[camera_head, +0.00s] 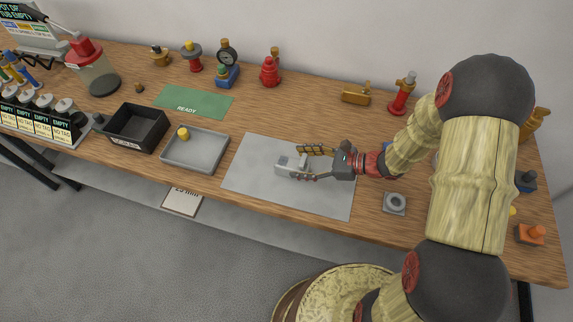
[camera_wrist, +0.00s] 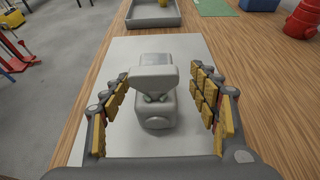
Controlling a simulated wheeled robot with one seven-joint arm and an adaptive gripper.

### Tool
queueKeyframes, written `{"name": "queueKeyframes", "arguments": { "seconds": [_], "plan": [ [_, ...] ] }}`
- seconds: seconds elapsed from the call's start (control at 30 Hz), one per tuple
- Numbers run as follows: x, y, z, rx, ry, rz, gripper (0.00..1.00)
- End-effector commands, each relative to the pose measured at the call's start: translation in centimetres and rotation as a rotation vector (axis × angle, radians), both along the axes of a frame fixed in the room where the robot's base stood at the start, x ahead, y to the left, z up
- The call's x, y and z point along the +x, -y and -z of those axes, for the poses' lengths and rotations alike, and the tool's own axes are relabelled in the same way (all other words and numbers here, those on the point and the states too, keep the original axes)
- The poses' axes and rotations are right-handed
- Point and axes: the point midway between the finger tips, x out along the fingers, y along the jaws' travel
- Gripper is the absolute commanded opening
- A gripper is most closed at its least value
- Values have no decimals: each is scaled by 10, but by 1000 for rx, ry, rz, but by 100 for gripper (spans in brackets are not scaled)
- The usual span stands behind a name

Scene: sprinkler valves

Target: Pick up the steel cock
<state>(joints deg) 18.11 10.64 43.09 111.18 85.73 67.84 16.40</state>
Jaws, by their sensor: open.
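The steel cock (camera_head: 284,166) is a pale grey valve piece with a blocky body and a wider cap. It rests on the light grey mat (camera_head: 250,180) on the wooden table. In the wrist view the steel cock (camera_wrist: 155,95) stands in the middle, between the fingers. My gripper (camera_head: 302,165) is open around it, one yellow-padded finger on each side. In the wrist view my gripper (camera_wrist: 163,105) shows a gap between each finger and the cock. The far side of the cock is hidden.
A grey tray (camera_head: 222,160) with a yellow-topped piece and a black bin (camera_head: 112,139) stand left of the mat. A green READY mat (camera_head: 215,103) lies behind. Red hydrant-like pieces (camera_head: 269,73) line the back. A grey square fitting (camera_head: 394,204) sits right of the mat.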

Motion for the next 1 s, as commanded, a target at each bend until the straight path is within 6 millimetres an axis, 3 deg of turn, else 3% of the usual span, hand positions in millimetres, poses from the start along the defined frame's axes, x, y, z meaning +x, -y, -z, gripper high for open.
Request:
{"name": "queueKeyframes", "arguments": {
  "seconds": [0.6, 0.9, 1.0],
  "plan": [
    [17, -64, 26, 0, 1, -4, 61],
    [19, -68, 27, -1, 1, -2, 61],
    [19, -68, 27, -1, 1, -2, 56]
  ]
}}
